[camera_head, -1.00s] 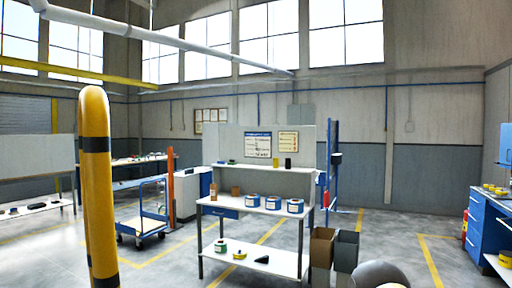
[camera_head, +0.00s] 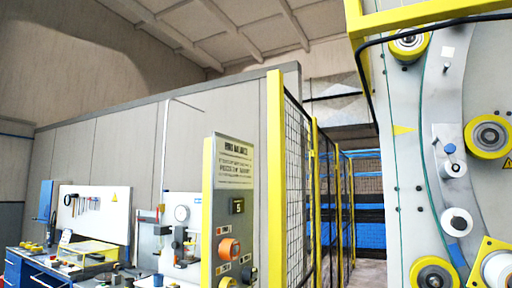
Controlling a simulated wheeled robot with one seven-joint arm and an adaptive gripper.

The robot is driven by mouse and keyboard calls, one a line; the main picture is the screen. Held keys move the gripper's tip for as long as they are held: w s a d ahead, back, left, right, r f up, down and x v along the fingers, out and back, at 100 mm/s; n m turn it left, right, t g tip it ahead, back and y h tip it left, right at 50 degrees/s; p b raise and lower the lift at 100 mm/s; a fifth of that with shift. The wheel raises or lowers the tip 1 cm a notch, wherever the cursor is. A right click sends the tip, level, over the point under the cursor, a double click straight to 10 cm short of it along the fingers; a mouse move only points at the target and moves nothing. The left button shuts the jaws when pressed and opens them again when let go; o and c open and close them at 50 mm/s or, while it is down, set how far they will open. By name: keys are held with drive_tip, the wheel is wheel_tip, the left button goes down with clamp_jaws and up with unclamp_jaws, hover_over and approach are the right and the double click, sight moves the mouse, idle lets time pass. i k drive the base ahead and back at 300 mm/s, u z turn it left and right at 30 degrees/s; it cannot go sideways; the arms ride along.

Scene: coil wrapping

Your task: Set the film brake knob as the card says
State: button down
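A grey control panel (camera_head: 236,205) with a yellow left edge stands at the bottom centre. A cream plate with dark lettering (camera_head: 234,163) is on its upper part; the small lines are too blurred to read. An orange-red round knob (camera_head: 229,249) sits under the display. A black knob (camera_head: 249,274) and a yellow one (camera_head: 227,283) are lower, near the picture's bottom edge. I cannot tell which is the film brake knob, or its setting. My gripper is not in view.
A yellow-framed mesh fence (camera_head: 296,180) runs back behind the panel. A large grey machine (camera_head: 405,170) with yellow-rimmed rollers (camera_head: 487,137) fills the right. A blue workbench (camera_head: 35,272) with a tool board (camera_head: 95,213) stands at the left.

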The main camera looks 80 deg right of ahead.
sight(458, 222)
drive_tip(key=u, duration=5.95)
drive_tip(key=k, duration=0.2)
drive_tip(key=u, duration=0.3)
